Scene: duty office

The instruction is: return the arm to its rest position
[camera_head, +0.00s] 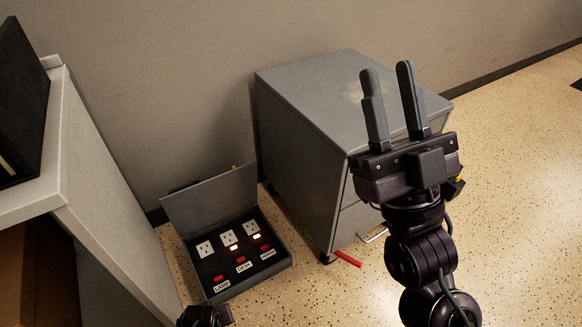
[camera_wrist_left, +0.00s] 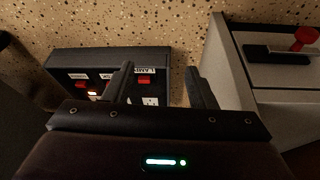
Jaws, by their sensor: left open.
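My right gripper (camera_head: 387,72) points up in front of the grey cabinet in the head view. Its two dark fingers are apart with nothing between them. My left gripper (camera_wrist_left: 160,68) shows in the left wrist view, its fingers apart and empty, in front of the power box. In the head view only a dark part of my left arm (camera_head: 205,316) shows at the bottom edge, just below the box.
An open black power box (camera_head: 232,251) with outlets, red switches and labels sits on the floor; two white lights glow. A desk (camera_head: 95,215) is at left. A red object (camera_head: 347,258) lies beside the cabinet.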

